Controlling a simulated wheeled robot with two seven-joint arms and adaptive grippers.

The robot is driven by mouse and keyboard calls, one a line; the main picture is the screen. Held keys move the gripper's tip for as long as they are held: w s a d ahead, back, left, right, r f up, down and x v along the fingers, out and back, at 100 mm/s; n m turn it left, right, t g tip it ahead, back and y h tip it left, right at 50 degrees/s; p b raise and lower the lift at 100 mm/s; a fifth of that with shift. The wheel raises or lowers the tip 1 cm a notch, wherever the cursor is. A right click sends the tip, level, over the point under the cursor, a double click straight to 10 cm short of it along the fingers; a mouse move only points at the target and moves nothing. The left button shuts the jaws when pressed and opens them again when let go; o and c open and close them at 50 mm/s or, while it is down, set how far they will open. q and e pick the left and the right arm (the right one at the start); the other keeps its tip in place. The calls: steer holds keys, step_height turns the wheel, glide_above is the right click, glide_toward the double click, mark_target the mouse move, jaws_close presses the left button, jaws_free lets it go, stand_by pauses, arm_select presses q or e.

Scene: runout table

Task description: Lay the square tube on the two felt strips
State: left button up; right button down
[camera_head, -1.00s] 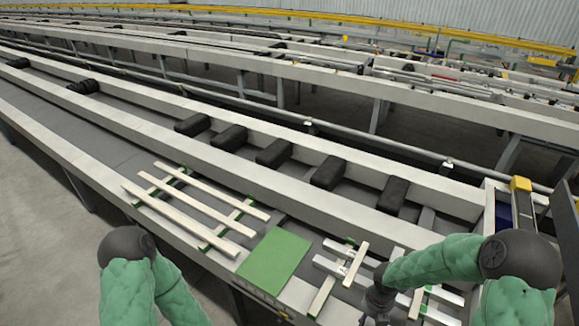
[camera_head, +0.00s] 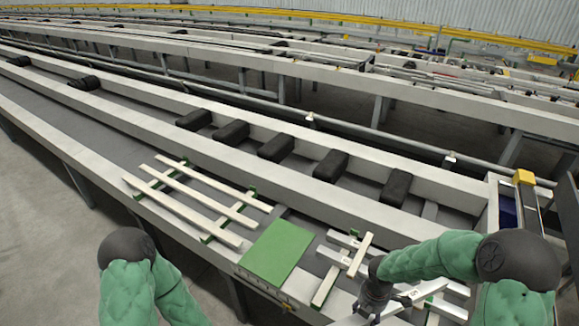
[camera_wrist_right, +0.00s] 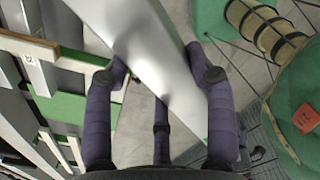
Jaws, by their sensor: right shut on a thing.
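My right gripper (camera_head: 372,308) is low at the front right of the table. In the right wrist view its purple-padded fingers (camera_wrist_right: 160,80) are shut on a silver square tube (camera_wrist_right: 150,50), which slants across the picture. The tube (camera_head: 415,293) also shows in the head view beside the gripper, partly hidden by it. Two green strips, one on the left (camera_head: 146,188) and one nearer the mat (camera_head: 249,194), lie under several pale bars (camera_head: 180,205). Whether these are the task's felt strips I cannot tell. My left gripper is out of view.
A flat green mat (camera_head: 276,252) lies between the pale bars and the right-hand pieces. Black blocks (camera_head: 330,166) line the channel behind. A yellow-topped post (camera_head: 523,178) is at right.

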steer(key=w+a+f+m+b, duration=0.1)
steer(key=f+m+b, duration=0.3)
steer(key=m, duration=0.7)
steer(key=w+a+f+m+b, duration=0.1)
steer(key=a+f+m+b, duration=0.2)
steer(key=m+b, duration=0.6)
steer(key=shift+w+a+f+m, duration=0.35)
steer(key=shift+a+m, duration=0.35)
steer(key=shift+m, duration=0.4)
